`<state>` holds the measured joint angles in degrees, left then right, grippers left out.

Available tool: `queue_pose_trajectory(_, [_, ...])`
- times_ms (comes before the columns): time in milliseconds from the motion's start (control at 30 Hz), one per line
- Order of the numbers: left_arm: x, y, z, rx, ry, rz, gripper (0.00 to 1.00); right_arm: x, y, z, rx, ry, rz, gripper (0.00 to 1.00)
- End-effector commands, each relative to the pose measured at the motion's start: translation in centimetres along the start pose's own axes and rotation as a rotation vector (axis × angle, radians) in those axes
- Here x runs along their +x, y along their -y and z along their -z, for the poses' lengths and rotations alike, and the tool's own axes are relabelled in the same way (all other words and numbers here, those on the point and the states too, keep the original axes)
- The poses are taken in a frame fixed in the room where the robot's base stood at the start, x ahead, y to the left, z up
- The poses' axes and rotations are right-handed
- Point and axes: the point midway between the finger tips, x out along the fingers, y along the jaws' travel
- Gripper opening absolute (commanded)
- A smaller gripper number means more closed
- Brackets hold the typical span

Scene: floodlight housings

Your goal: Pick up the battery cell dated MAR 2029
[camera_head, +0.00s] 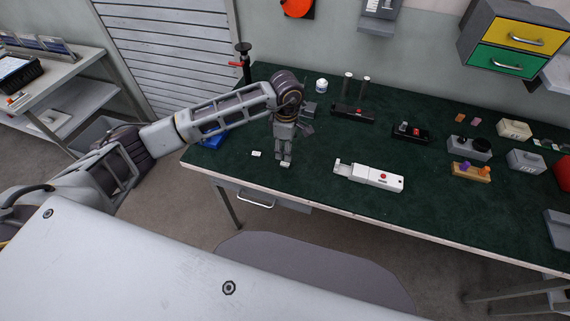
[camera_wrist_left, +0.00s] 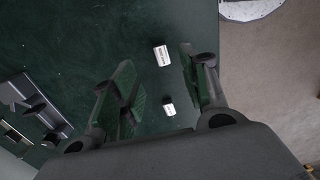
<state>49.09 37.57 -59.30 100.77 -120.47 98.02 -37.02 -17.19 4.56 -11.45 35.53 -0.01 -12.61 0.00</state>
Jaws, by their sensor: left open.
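Two small white battery cells lie on the dark green bench top. In the head view one cell (camera_head: 256,154) lies left of my left gripper (camera_head: 284,158), and the other cell (camera_head: 286,164) shows at its fingertips. In the left wrist view my left gripper (camera_wrist_left: 160,88) is open and empty. One cell (camera_wrist_left: 169,106) appears between its fingers, the other cell (camera_wrist_left: 162,55) higher up near the right finger. Both carry dark print, too small to read, so I cannot tell which is dated MAR 2029. My right gripper is out of view.
A white housing (camera_head: 368,177) with a red dot lies right of the gripper, near the front edge. Behind stand a rack with two upright posts (camera_head: 353,112), a white jar (camera_head: 321,85) and a black tray (camera_head: 410,133). Grey boxes and an orange block (camera_head: 471,173) sit farther right.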

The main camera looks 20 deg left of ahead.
Motion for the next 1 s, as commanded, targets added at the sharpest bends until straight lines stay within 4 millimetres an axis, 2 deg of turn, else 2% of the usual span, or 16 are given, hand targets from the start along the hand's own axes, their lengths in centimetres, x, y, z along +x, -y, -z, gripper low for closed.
queue_pose_trajectory(200, [2.0, 0.0, 0.0, 0.000, 0.000, 0.000, 0.45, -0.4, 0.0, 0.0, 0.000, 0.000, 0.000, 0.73])
queue_pose_trajectory(733, [2.6, 0.1, 0.0, 0.001, 0.001, 0.001, 0.45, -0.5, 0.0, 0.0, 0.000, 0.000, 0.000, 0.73])
queue_pose_trajectory(1000, [4.7, 0.3, 0.2, -0.001, 0.001, 0.003, 0.45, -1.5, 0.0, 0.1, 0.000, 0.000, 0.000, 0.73])
